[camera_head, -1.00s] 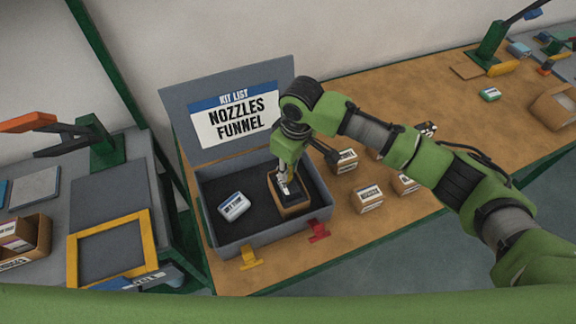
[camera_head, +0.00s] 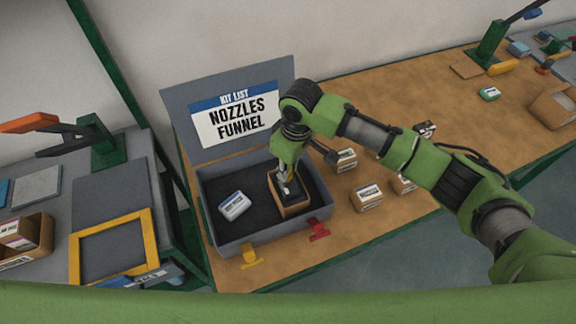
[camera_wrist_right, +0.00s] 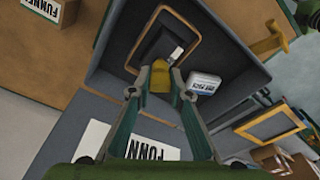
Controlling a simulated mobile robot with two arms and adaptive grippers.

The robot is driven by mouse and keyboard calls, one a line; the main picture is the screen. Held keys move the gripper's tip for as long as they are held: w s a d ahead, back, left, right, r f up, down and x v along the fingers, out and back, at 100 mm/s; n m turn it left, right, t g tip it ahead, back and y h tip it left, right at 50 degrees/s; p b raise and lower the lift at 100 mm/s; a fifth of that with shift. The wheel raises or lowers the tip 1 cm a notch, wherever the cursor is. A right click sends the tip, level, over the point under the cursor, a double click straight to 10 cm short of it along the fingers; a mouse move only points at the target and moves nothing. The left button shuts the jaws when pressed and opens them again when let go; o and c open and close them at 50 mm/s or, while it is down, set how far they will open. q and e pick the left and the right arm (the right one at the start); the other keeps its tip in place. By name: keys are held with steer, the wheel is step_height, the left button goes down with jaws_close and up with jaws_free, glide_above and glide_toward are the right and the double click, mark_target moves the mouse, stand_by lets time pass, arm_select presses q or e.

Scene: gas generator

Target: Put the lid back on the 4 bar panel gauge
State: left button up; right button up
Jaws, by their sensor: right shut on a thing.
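My right gripper (camera_head: 286,180) reaches down over an open brown box (camera_head: 306,207) in the right part of a grey case (camera_head: 262,240). In the wrist view, its fingers (camera_wrist_right: 160,88) are closed on a small yellow piece (camera_wrist_right: 160,74) above the case. The brown box (camera_wrist_right: 133,51) shows there with a dark inside and a small pale patch. A white box with a blue label (camera_head: 234,206) lies in the left part of the case; it also shows in the wrist view (camera_wrist_right: 204,82). I cannot make out a 4 bar panel gauge or its lid. My left gripper is out of view.
The case's raised lid (camera_head: 180,122) carries a "Nozzles Funnel" sign (camera_head: 236,116). Several small labelled boxes, one (camera_head: 366,197) near the front, stand right of the case. A yellow frame (camera_head: 76,250) and an orange-handled clamp (camera_head: 30,123) are on the left bench. The table's middle is fairly clear.

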steer(key=shift+p, duration=0.45)
stand_by(0.6)
steer(key=shift+f, duration=0.1)
steer(key=o, duration=1.3)
step_height(320, 180, up, 3)
steer(key=p, duration=0.3)
steer(key=shift+r+p, duration=0.35)
steer(key=shift+r, duration=1.7)
